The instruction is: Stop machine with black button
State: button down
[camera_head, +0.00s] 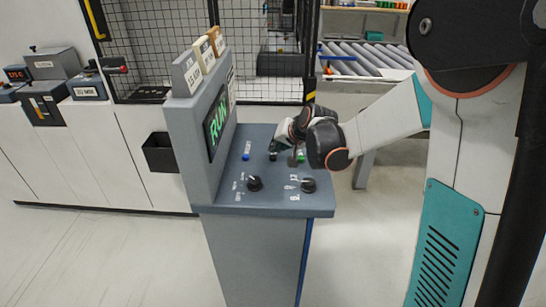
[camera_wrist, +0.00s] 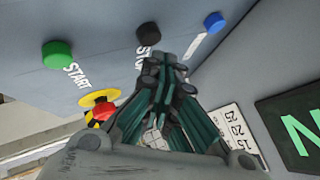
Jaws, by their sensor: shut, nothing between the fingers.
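The black button (camera_wrist: 148,34) sits on the console panel between the green button (camera_wrist: 57,54) and the blue button (camera_wrist: 214,22) in the wrist view. My gripper (camera_wrist: 165,70) is shut and empty, with its fingertips just beside the black button in the picture. They cover part of the button's label. I cannot tell whether they touch the button. In the head view my gripper (camera_head: 277,147) points down over the back of the console top (camera_head: 220,194), beside the blue button (camera_head: 246,157) and green button (camera_head: 301,157). The screen (camera_head: 215,122) reads RUN in green.
A red emergency knob on yellow (camera_wrist: 102,112) lies close beside my gripper in the wrist view. Two black rotary knobs (camera_head: 255,184) (camera_head: 308,185) stand on the console's front part. The upright screen housing borders the left side. A mesh fence (camera_head: 265,50) stands behind.

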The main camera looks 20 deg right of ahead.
aim_at(276, 156)
jog(key=shift+f, duration=0.15)
jog(key=shift+f+b, duration=0.3)
jog(key=shift+b, duration=0.05)
jog(key=shift+f+b, duration=0.35)
jog(key=shift+f, duration=0.1)
dwell(1.0)
jog(key=shift+r, duration=0.15)
jog(key=shift+r+p, duration=0.6)
jog(key=shift+r, duration=0.15)
jog(key=shift+r+p, duration=1.75)
jog(key=shift+r, duration=0.8)
